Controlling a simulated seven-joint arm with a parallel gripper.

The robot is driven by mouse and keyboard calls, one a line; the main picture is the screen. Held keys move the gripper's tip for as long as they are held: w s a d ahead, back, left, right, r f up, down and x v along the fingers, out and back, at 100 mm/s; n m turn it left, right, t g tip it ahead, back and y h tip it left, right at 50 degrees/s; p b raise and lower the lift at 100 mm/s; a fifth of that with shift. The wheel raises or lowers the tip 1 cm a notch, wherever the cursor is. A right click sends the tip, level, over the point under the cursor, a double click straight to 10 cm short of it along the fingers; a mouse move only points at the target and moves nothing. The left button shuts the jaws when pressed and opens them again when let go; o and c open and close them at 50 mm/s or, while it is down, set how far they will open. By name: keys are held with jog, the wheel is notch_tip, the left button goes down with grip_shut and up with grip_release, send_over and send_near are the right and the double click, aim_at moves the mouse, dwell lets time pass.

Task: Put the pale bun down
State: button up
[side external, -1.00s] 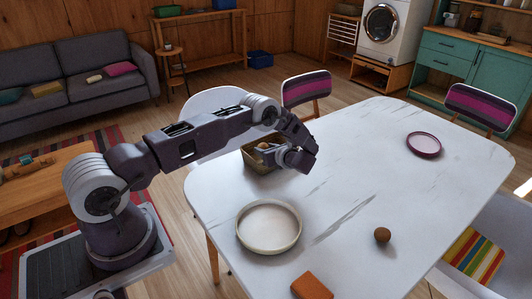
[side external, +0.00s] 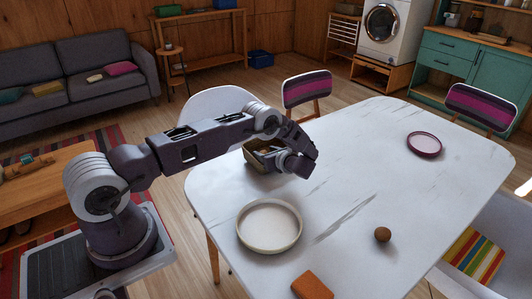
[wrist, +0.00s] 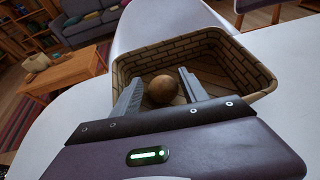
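A tan, round bun (wrist: 162,89) lies in a woven basket (wrist: 250,62) in the wrist view. My gripper (wrist: 160,78) reaches over the basket's near rim, with one finger on each side of the bun. A narrow gap shows between the bun and each finger, so the gripper looks open around it. In the side view, my gripper (side external: 272,154) is low at the basket (side external: 252,161). The bun is mostly hidden there. A browner bun (side external: 382,234) rests alone on the white table.
A cream round dish (side external: 268,226) stands on the table (side external: 350,180) in front of the basket. An orange block (side external: 311,286) lies at the near edge and a purple plate (side external: 424,145) at the far right. The middle of the table is clear.

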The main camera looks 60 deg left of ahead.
jog(key=shift+s+d+f, duration=0.1)
jog(key=shift+f, duration=0.2)
jog(key=shift+d+r, duration=0.55)
jog(key=shift+r, duration=0.35)
jog(key=v, duration=1.1)
jog(key=s+d+r+n+h, duration=0.2)
jog(key=s+r+n, duration=0.1)
jog(key=r, duration=0.4)
jog(key=s+d+r+n+g+h, duration=0.1)
jog(key=s+r+n, duration=0.25)
jog(key=r, duration=0.35)
jog(key=s+d+r+n+h, duration=0.2)
jog(key=s+r, duration=0.1)
jog(key=r, duration=0.4)
jog(key=s+d+r+n+t+h, duration=0.1)
jog(key=s+d+r+n+h, duration=0.1)
jog(key=s, duration=0.6)
jog(key=s+d+r+n+t+h, duration=0.2)
jog(key=s+d+r+n+h, duration=0.1)
jog(key=s+d+n, duration=0.2)
jog(key=s+d+r+n+t+h, duration=0.2)
jog(key=s+d, duration=0.4)
jog(key=s, duration=0.5)
jog(key=shift+s+d+r+n+h, duration=0.3)
jog(key=shift+r+n+h, duration=0.2)
jog(key=shift+n+h, duration=0.35)
jog(key=shift+a, duration=0.1)
